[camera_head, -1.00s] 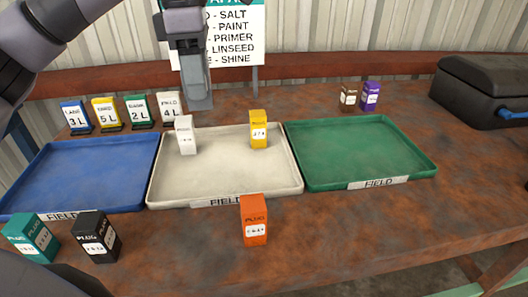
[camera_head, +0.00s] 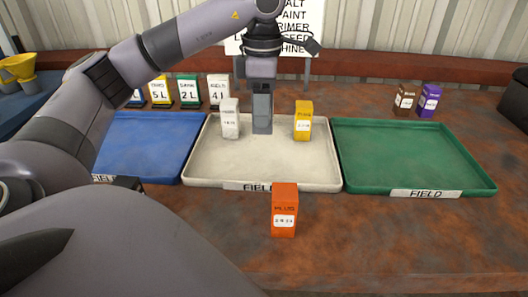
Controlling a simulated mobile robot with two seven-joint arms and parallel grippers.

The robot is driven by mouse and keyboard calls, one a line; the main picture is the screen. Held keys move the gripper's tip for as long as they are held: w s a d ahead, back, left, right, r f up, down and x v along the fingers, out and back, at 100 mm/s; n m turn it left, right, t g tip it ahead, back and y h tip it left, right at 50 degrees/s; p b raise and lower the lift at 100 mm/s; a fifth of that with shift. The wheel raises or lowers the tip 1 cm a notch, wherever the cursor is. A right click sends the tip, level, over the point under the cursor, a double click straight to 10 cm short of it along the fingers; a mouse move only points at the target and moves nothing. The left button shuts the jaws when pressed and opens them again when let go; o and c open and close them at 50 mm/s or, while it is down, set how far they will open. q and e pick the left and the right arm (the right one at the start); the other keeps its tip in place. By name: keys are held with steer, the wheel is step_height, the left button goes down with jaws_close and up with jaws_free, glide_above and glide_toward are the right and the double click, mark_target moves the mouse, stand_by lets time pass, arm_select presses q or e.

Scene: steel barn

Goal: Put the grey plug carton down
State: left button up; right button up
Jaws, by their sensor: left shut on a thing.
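My left gripper (camera_head: 262,98) points straight down over the cream tray (camera_head: 212,176). It is shut on a grey block, seemingly the grey plug carton (camera_head: 262,122); no label shows, and fingers and carton are hard to tell apart. Its lower end appears close to the tray floor; I cannot tell whether it touches. It is between a white carton (camera_head: 230,120) on the left and a yellow carton (camera_head: 303,122) on the right, both upright in the tray. My right gripper is out of view.
A blue tray (camera_head: 150,150) lies left, partly behind my arm, and an empty green tray (camera_head: 410,155) right. An orange carton (camera_head: 285,210) stands in front of the cream tray. Brown (camera_head: 406,100) and purple (camera_head: 429,101) cartons stand behind the green tray. Label cards line the back left.

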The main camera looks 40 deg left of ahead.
arm_select(q)
step_height(320, 180, down, 4)
steer(key=shift+f, duration=2.45)
steer(key=shift+f+b, duration=0.1)
steer(key=shift+b, duration=0.25)
steer(key=o, duration=1.2)
steer(key=shift+c, duration=0.2)
